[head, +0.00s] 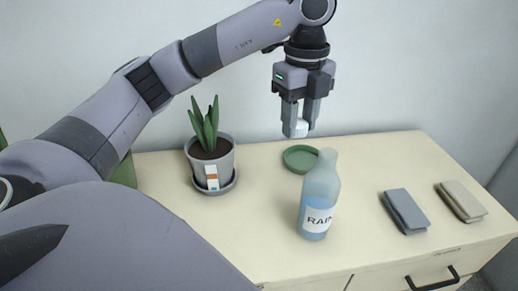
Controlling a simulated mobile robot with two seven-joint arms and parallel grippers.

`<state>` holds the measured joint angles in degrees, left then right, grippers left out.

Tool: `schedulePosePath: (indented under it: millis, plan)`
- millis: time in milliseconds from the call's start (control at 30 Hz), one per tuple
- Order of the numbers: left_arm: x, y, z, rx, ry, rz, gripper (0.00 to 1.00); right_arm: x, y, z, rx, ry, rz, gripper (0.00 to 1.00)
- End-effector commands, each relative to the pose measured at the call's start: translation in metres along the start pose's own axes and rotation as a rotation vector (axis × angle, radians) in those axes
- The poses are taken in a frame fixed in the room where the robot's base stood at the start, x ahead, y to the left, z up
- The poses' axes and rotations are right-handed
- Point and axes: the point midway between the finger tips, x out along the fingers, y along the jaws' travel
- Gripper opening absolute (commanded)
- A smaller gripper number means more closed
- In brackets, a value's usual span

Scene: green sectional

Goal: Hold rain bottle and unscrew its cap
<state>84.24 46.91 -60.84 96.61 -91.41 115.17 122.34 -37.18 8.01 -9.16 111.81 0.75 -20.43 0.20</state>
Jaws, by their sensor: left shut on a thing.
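The rain bottle (321,190) is translucent pale blue with a white label reading RAIN. It stands on the cream cabinet top (262,225), and no cap shows on its neck. My left gripper (301,127) points down, above and slightly left of the bottle's mouth and apart from it. It is shut on a small white piece that looks like the cap (299,129). My right gripper is not in view.
A green round dish (296,163) lies just behind the bottle. A potted plant (213,165) on a saucer stands to the left. A blue-grey folded item (406,211) and a beige one (461,201) lie to the right. A drawer with a black handle (432,281) is at the front.

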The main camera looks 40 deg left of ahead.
Motion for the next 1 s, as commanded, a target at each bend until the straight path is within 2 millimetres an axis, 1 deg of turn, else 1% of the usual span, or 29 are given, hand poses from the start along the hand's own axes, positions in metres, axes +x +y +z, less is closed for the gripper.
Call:
schedulePosePath:
  millis: [33, 200, 267, 367, 500, 600, 867, 1000]
  plan:
    - [0.013, 0.001, -0.001, 0.0, 0.001, 0.006, 0.01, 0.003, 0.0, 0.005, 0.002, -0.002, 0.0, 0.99]
    - [0.05, 0.001, -0.001, 0.003, 0.003, 0.008, 0.01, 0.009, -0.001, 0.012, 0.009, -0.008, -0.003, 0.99]
    - [0.062, 0.001, -0.001, 0.002, 0.002, 0.008, 0.01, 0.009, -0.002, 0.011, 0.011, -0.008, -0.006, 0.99]
    - [0.088, 0.002, 0.0, 0.001, 0.0, 0.009, 0.01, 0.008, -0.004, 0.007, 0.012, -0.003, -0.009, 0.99]
    - [0.122, 0.001, -0.001, 0.002, 0.0, 0.007, 0.01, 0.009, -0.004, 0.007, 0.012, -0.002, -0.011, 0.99]
    - [0.139, 0.002, -0.001, 0.003, 0.0, 0.006, 0.01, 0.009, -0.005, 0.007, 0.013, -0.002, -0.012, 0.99]
    - [0.159, 0.001, -0.001, 0.002, 0.0, 0.003, 0.01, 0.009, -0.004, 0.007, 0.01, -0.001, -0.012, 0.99]
    - [0.18, 0.001, -0.001, 0.001, 0.0, 0.007, 0.01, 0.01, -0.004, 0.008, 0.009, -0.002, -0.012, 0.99]
